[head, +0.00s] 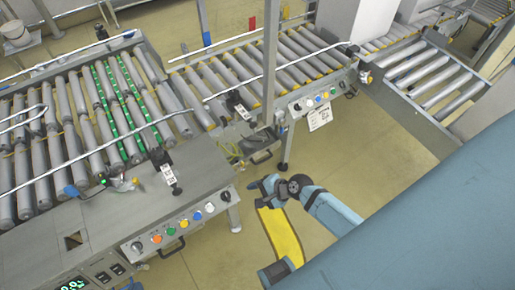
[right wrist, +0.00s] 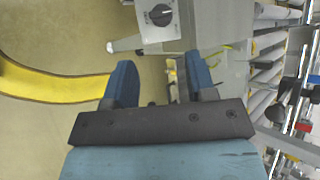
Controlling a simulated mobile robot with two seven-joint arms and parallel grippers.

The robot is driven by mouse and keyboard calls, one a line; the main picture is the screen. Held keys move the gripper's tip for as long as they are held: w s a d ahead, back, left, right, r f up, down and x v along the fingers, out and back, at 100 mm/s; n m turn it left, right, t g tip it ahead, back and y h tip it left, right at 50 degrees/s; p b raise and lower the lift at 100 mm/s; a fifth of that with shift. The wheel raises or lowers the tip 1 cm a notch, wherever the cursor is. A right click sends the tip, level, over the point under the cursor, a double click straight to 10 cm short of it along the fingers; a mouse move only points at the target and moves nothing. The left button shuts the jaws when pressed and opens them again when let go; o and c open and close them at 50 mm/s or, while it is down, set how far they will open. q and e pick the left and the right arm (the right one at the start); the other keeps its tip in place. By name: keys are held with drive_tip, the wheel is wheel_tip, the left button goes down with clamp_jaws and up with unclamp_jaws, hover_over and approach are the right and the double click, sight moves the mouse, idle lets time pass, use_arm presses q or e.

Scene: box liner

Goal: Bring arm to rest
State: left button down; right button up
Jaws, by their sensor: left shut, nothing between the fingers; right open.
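My right arm reaches in from the lower right of the head view, and its right gripper (head: 256,194) hangs over the floor beside the conveyor's control panel. In the right wrist view the same gripper (right wrist: 155,75) shows two blue fingers spread well apart. Nothing is between them. My left gripper cannot be made out in the head view. A blue and dark part of me shows at the bottom of that view.
A roller conveyor (head: 60,187) with a button panel (head: 180,228) stands left of my right gripper. Another roller line (head: 225,75) runs behind it. A yellow floor strip (head: 283,238) lies below. Open floor (head: 360,150) spreads to the right.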

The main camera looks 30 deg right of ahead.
idle(0.5)
drive_tip(key=s+a+r+n+t+h+p, duration=0.1)
drive_tip(key=s+r+n+p, duration=0.3)
drive_tip(key=r+n, duration=0.4)
drive_tip(key=s+a+r+n+t+h+p, duration=0.1)
drive_tip(key=s+r+n+t+h+p, duration=0.1)
drive_tip(key=s+r+n+p, duration=0.3)
wheel_tip(320, 180, up, 3)
drive_tip(key=s+n+t, duration=0.1)
drive_tip(key=n, duration=0.4)
drive_tip(key=shift+a+h, duration=0.25)
drive_tip(key=shift+h, duration=0.15)
drive_tip(key=shift+s, duration=0.1)
